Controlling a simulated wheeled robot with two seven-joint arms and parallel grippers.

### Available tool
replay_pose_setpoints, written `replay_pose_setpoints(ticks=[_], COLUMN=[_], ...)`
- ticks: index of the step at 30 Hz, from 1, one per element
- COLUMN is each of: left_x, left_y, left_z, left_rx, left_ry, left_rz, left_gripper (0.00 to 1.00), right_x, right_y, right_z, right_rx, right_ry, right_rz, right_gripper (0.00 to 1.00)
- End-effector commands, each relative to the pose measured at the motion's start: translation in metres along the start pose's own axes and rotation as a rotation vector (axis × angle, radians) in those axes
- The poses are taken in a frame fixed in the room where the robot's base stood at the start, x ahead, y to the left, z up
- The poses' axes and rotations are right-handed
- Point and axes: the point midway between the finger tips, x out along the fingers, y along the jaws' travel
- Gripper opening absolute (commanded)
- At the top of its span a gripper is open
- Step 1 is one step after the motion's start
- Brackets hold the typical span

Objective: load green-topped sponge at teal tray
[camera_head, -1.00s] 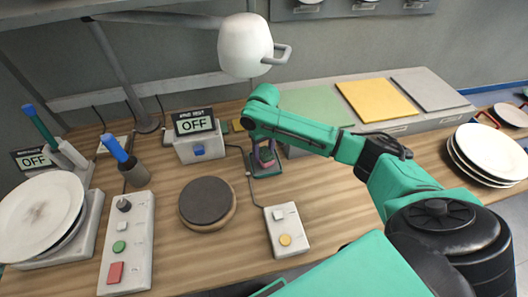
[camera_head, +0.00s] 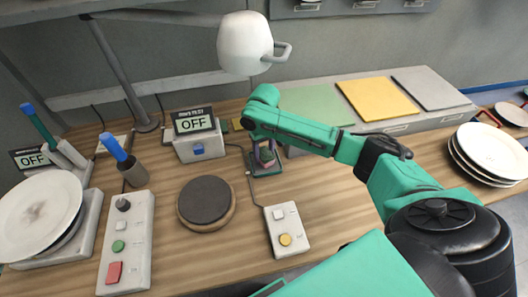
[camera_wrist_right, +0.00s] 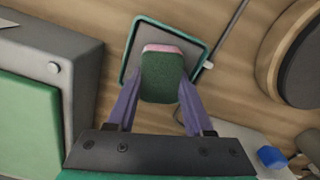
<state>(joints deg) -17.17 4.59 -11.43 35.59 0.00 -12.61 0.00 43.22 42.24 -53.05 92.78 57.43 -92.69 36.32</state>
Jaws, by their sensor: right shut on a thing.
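My right gripper (camera_head: 264,158) is shut on the green-topped sponge (camera_wrist_right: 164,78), which has a pink layer along its far edge in the wrist view. The sponge shows small between the fingers in the head view (camera_head: 267,156). The purple fingers of my right gripper (camera_wrist_right: 161,100) grip it from both sides. The teal tray (camera_wrist_right: 172,22), with a pale inside, lies on the table behind and below the sponge. The sponge covers part of it; I cannot tell whether they touch. The tray also shows below the fingers in the head view (camera_head: 267,173). My left gripper is not in view.
Left of the tray stand a box with an OFF display (camera_head: 197,135) and a round dark pad (camera_head: 206,203). A button box (camera_head: 287,230) is in front. A grey unit with coloured panels (camera_head: 377,98) is behind right. A plate stack (camera_head: 490,152) stands right.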

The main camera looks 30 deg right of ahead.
Motion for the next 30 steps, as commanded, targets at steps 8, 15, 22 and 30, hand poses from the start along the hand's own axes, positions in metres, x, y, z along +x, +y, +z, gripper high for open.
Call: replay_pose_setpoints(ticks=[8, 15, 22, 30], left_x=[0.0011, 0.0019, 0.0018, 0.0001], left_y=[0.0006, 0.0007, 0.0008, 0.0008], left_z=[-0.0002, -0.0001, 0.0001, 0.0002], left_rx=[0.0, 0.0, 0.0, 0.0], left_ry=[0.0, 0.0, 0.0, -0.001], left_rz=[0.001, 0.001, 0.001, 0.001], left_gripper=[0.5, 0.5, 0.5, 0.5], right_x=[0.0038, 0.0068, 0.007, 0.0069], right_y=[0.0, 0.0, -0.0001, -0.0001], right_z=[0.0002, 0.0002, 0.0002, 0.0003], right_rx=[0.0, 0.0, 0.0, 0.0], right_ry=[-0.001, -0.001, -0.001, -0.001], right_rz=[0.0, 0.0, 0.0, 0.0], right_gripper=[0.07, 0.07, 0.07, 0.07])
